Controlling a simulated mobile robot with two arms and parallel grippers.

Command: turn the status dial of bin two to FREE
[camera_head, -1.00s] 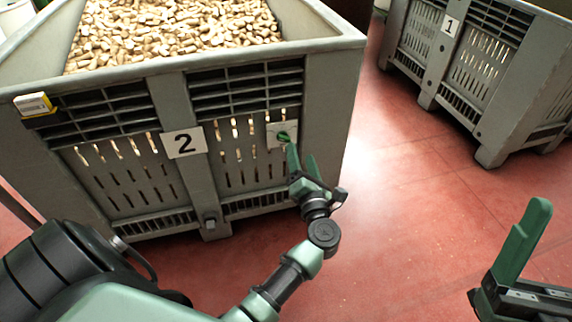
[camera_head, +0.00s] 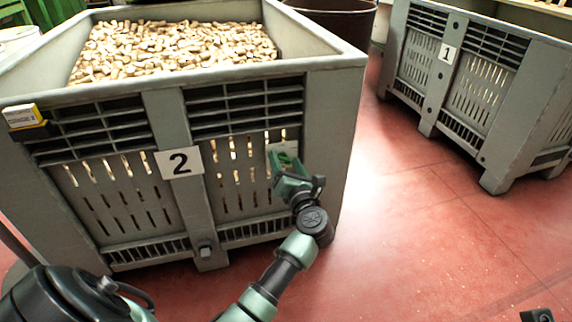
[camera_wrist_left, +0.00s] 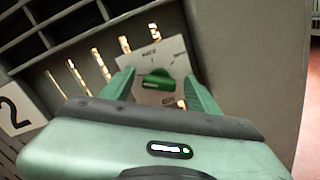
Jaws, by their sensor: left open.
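Bin two is the grey crate (camera_head: 170,105) with the white "2" plate (camera_head: 180,162). Its status dial is a green knob (camera_wrist_left: 158,80) on a pale label plate (camera_wrist_left: 160,58), right of the number. The plate's lettering is too small to read surely; the knob lies roughly sideways. My left gripper (camera_head: 283,163) is at the plate and mostly hides the dial in the head view. In the left wrist view its open fingers (camera_wrist_left: 160,88) stand left and right of the knob, with gaps visible. Only a dark bit of my right gripper (camera_head: 537,315) shows at the bottom edge.
Bin two is full of corks (camera_head: 170,50), with a yellow-white box (camera_head: 22,116) at its front left corner. Bin one (camera_head: 470,85) stands at the right. A dark tub (camera_head: 335,20) is behind. The red floor (camera_head: 420,220) between the bins is clear.

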